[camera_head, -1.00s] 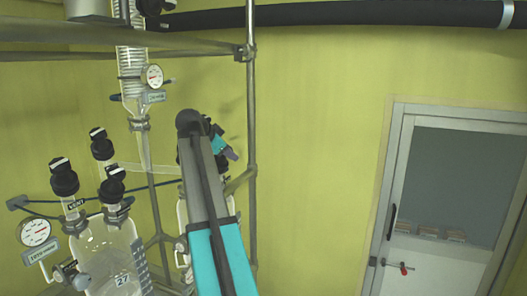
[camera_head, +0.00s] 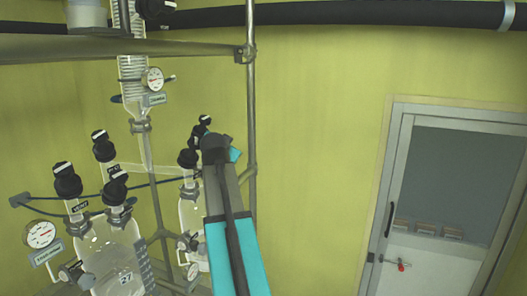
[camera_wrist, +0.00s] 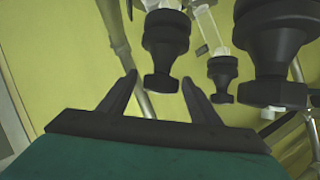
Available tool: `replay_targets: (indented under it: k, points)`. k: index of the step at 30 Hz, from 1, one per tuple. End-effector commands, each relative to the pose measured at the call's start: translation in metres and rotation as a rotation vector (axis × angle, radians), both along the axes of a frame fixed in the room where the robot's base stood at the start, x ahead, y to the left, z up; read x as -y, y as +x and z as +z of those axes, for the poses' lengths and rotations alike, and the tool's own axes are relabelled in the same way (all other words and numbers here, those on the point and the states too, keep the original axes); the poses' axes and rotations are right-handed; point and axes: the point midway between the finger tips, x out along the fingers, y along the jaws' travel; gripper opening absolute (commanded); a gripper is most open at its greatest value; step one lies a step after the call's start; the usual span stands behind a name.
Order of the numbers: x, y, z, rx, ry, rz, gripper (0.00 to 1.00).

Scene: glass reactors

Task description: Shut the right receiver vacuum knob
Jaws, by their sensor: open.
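The right receiver (camera_head: 190,212) is a glass vessel partly hidden behind my arm in the head view. Black knobs stand on it, one at its left neck (camera_head: 187,158) and one farther back (camera_head: 204,122). In the wrist view, my gripper (camera_wrist: 159,77) is open, its two dark fingers apart. A black knob (camera_wrist: 165,42) hangs in the picture with its narrow end between or just beyond the fingertips; I cannot tell whether they touch. No readable label shows which knob is the vacuum one. In the head view my fingers are hidden.
A larger knob (camera_wrist: 275,50) and a smaller one (camera_wrist: 222,75) are close right of the fingers in the wrist view. The left receiver (camera_head: 112,255), marked 27, has several black knobs. A metal post (camera_head: 251,100) stands behind my arm. Right of it is open room before a door (camera_head: 440,190).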

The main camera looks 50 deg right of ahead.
Motion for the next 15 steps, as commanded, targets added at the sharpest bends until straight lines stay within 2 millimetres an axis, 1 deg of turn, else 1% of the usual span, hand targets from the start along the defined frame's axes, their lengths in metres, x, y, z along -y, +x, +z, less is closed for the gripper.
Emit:
replay_targets:
  k: [2, 15]
  points:
    - [-0.0004, -0.0021, -0.0002, 0.004, -0.018, 0.031, 0.57]
    - [0.0003, -0.0010, -0.0012, 0.025, -0.098, 0.175, 0.57]
